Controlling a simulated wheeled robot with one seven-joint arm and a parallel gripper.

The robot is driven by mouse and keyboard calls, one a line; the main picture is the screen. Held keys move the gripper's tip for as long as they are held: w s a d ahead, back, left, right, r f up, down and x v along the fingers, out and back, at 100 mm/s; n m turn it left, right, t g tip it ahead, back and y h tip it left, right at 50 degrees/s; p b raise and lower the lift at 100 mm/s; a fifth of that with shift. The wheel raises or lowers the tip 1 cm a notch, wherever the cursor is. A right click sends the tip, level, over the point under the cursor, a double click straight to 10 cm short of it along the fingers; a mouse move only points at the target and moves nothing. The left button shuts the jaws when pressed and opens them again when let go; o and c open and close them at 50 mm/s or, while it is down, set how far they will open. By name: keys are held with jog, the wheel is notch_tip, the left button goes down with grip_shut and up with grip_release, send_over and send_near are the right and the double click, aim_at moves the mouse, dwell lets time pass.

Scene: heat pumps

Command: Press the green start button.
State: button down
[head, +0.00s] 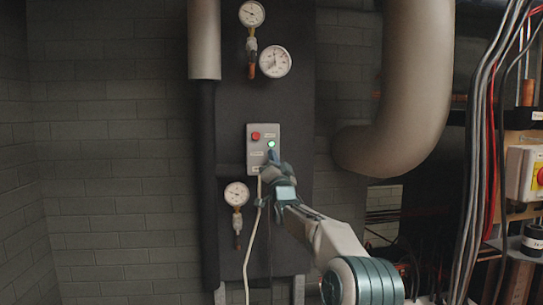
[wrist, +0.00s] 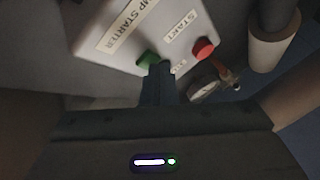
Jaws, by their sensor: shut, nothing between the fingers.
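A grey control box (head: 262,131) is mounted on the dark panel in the head view. Its green button (head: 271,144) shows bright green on the right, lower than the red button (head: 255,135). My gripper (head: 273,156) is shut and empty, its tips in front of the box just below the green button. In the wrist view, the closed fingertips (wrist: 158,68) are right beside the green button (wrist: 147,59) and overlap its edge. I cannot tell whether they touch it. The red button (wrist: 204,48) is clear of the fingers to the right.
A pressure gauge (head: 237,194) is left of my gripper, and two more are above the box. A thick bent pipe (head: 410,90) is to the right. A pale cable (head: 251,246) hangs below the box. Dark cables and a yellow-and-red switch (head: 535,174) are at far right.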

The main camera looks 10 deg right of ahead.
jog(key=shift+s+f, duration=0.1)
jog(key=shift+s+b, duration=0.6)
jog(key=shift+b, duration=0.45)
jog(key=s+b, duration=0.5)
jog(key=b, duration=0.1)
dwell(0.4)
